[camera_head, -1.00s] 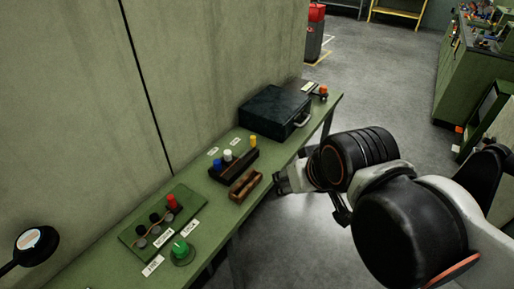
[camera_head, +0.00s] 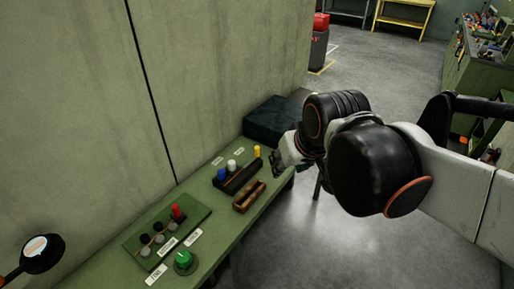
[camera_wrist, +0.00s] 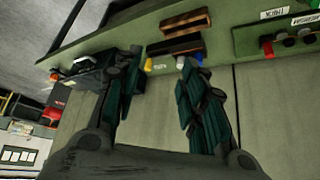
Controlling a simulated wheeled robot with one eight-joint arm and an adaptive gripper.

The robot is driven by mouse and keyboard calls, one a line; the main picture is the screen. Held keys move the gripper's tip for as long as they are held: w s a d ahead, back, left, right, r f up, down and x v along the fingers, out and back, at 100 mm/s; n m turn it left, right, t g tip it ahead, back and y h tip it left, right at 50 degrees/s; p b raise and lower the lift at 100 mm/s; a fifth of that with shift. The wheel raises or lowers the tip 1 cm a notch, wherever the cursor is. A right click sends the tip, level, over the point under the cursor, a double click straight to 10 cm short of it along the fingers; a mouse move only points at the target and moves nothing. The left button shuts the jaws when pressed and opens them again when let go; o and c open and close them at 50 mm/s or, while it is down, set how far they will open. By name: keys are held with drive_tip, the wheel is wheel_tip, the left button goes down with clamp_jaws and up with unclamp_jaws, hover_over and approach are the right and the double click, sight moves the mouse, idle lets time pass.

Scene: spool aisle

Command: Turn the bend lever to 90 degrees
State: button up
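No part in view is marked clearly enough for me to name it as the bend lever. A green board (camera_head: 141,237) on the bench carries a red upright handle (camera_head: 178,212) and several dark and grey round pegs. A green knob (camera_head: 183,259) stands just in front of it. White labels lie beside them. In the wrist view the board (camera_wrist: 243,42) and red handle (camera_wrist: 267,49) are at the upper right. My gripper (camera_head: 277,162) is above the bench's front edge, well beyond the board. In the wrist view its fingers (camera_wrist: 160,58) are apart, with nothing held between them.
A dark rack (camera_head: 240,177) holds blue, white and yellow pegs, with a small wooden tray (camera_head: 249,197) in front. A dark case (camera_head: 270,121) stands farther back, partly behind my arm. A wall borders the bench. A round black-rimmed object (camera_head: 42,250) is at lower left.

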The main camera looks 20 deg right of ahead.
drive_tip(key=w+g+p, duration=0.1)
drive_tip(key=w+p, duration=0.1)
drive_tip(key=w, duration=1)
drive_tip(key=g+p, duration=0.1)
drive_tip(key=p, duration=0.1)
approach(257, 148)
drive_tip(key=b+x, duration=0.5)
drive_tip(key=x, duration=0.5)
drive_tip(key=shift+w+d+f, duration=0.1)
drive_tip(key=shift+w, duration=0.05)
clamp_jaws()
